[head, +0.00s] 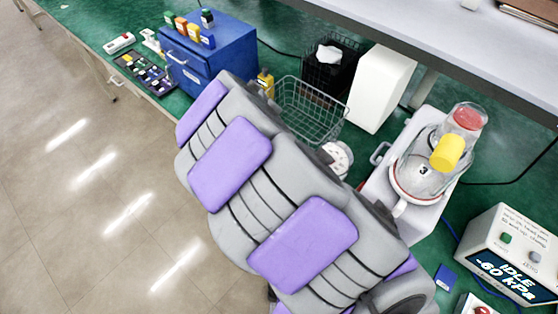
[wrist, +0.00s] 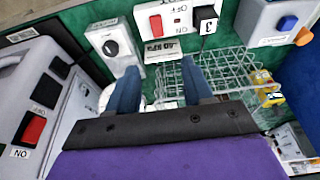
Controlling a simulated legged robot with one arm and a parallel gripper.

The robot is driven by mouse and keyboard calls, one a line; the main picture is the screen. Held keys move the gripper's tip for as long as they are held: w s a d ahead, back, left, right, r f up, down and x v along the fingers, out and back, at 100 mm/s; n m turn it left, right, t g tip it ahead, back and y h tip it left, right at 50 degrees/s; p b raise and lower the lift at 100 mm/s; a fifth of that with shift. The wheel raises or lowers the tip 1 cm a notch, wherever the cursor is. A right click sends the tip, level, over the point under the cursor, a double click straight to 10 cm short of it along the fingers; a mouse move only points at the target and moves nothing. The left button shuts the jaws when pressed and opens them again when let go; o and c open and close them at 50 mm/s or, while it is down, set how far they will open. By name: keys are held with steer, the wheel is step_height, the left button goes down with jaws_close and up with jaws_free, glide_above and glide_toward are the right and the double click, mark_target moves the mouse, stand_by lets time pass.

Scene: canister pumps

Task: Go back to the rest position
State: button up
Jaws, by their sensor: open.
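My gripper (wrist: 160,85) shows in the wrist view with its two dark blue fingers apart and nothing visible between them. The fingers are over the bench, near a wire basket (wrist: 235,70) and a panel with a red switch (wrist: 156,25). In the head view my arm with purple pads crosses the middle, and my gripper does not show there. A clear canister (head: 420,180) marked 3 stands on a white pump base (head: 378,193) at right, with red and yellow parts at its top.
A blue drawer box (head: 210,62) stands at the back left of the green bench (head: 95,22). The wire basket (head: 310,105), a white box (head: 380,88) and a display unit (head: 510,255) reading IDLE -60 kPa also stand there. The floor (head: 90,190) at left is clear.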

steer(key=shift+v, duration=0.85)
steer(key=s+d+r+n+g, duration=0.2)
steer(key=s+d+r, duration=0.8)
steer(key=d, duration=0.2)
steer(key=s+d+r+n+g+y, duration=0.1)
steer(key=s+d+r+n, duration=0.1)
steer(key=s, duration=0.7)
steer(key=s+d+r+n+g+y, duration=0.1)
steer(key=s+d+r+n, duration=0.1)
steer(key=s, duration=0.7)
steer(key=shift+s+d+n, duration=0.2)
steer(key=shift+d+n, duration=0.55)
steer(key=shift+n, duration=0.05)
steer(key=shift+c, duration=0.8)
steer(key=shift+d, duration=0.15)
